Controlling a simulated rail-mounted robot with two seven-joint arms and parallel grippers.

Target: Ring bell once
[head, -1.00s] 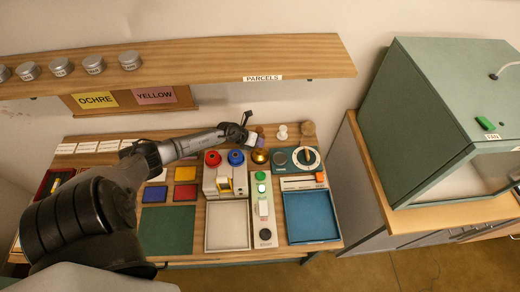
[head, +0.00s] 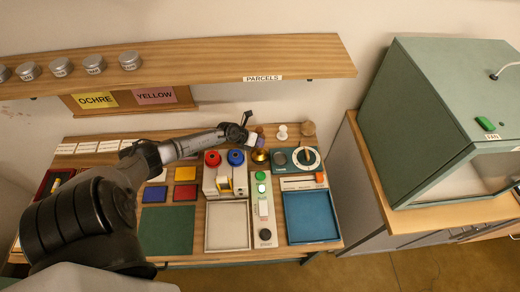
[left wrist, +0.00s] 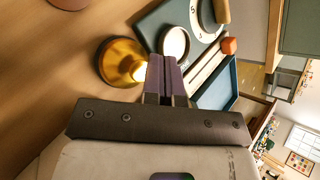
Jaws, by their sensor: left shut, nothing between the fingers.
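The brass bell (head: 260,156) stands on the wooden table, behind the green button of the control strip. My left gripper (head: 258,143) is just behind and above it in the head view, its fingers shut and empty. In the left wrist view the bell (left wrist: 120,62) shows as a golden dome with a bright spot, just left of the shut purple-grey fingertips (left wrist: 163,62). The fingertips seem very close to the bell's edge; I cannot tell whether they touch. My right gripper is not in view.
Red and blue knobs (head: 225,157) stand left of the bell. A teal dial unit (head: 282,158) is close on its right. A white peg (head: 282,132) stands behind. A blue tray (head: 312,216) and a pale tray (head: 228,226) lie in front. A shelf (head: 180,65) hangs above.

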